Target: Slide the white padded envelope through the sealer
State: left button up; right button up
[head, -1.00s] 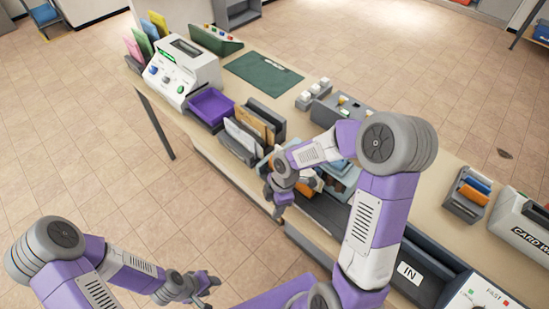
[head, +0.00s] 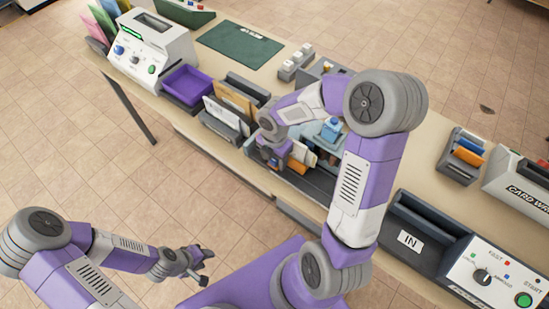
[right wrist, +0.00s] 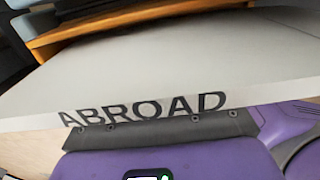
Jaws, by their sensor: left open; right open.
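A whitish envelope (head: 222,113) stands upright in the front of a dark rack on the long table; I cannot tell whether it is padded. The sealer appears to be the long dark machine (head: 428,218) marked IN at the lower right, with a white control panel (head: 488,281) bearing a knob and a green button. My right gripper (head: 272,157) is open, pointing down just right of the rack, beside a pale bin. Its fingertips are partly hidden. The right wrist view shows a broad pale surface (right wrist: 170,65) above the word ABROAD. My left gripper (head: 203,259) is open and empty, over the floor.
A purple tray (head: 186,84) and a white machine with knobs (head: 152,48) stand left of the rack. A pale blue bin (head: 324,138) holds several items right of my right gripper. A card holder (head: 463,158) and a card machine (head: 520,187) stand at the right.

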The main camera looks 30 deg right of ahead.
jog(key=shift+c, duration=0.3)
grip_shut()
